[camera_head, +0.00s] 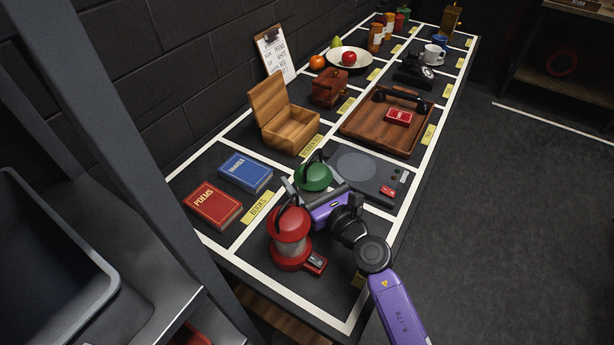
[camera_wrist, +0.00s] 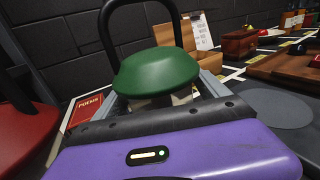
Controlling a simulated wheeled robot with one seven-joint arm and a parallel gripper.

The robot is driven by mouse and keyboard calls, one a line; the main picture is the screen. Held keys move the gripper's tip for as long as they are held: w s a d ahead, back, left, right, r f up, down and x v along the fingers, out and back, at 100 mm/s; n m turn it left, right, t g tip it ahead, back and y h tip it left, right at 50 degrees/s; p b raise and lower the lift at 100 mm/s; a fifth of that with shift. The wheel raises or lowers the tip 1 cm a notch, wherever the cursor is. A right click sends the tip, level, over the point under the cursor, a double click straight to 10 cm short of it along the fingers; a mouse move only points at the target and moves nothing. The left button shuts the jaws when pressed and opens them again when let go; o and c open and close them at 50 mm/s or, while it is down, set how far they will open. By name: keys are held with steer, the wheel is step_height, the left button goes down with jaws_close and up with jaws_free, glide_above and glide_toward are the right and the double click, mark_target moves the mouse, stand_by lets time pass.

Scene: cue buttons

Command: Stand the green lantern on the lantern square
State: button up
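The green lantern (camera_head: 313,177) has a domed cap and a dark handle loop. In the wrist view its green cap (camera_wrist: 156,70) sits upright just beyond my gripper, with a strip of pale body below. My gripper (camera_head: 311,187) is around the lantern, with a grey finger on each side. Whether the fingers press on it is not clear. The lantern's base is hidden behind my gripper, so I cannot tell whether it touches the table. A red lantern (camera_head: 291,240) stands in the front square of the table, close beside my gripper. The front square's label is mostly hidden by my arm.
Books, a blue one (camera_head: 245,172) and a red one (camera_head: 212,205), lie left of the lanterns. A grey record player (camera_head: 378,180) and an open wooden box (camera_head: 290,130) are just behind. A wooden tray (camera_head: 357,129) stands farther back. The floor right of the table is clear.

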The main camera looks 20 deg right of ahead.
steer(key=shift+r, duration=0.3)
steer(key=s+d+b, duration=0.1)
steer(key=s+d, duration=0.1)
steer(key=s, duration=1)
steer(key=shift+f, duration=0.15)
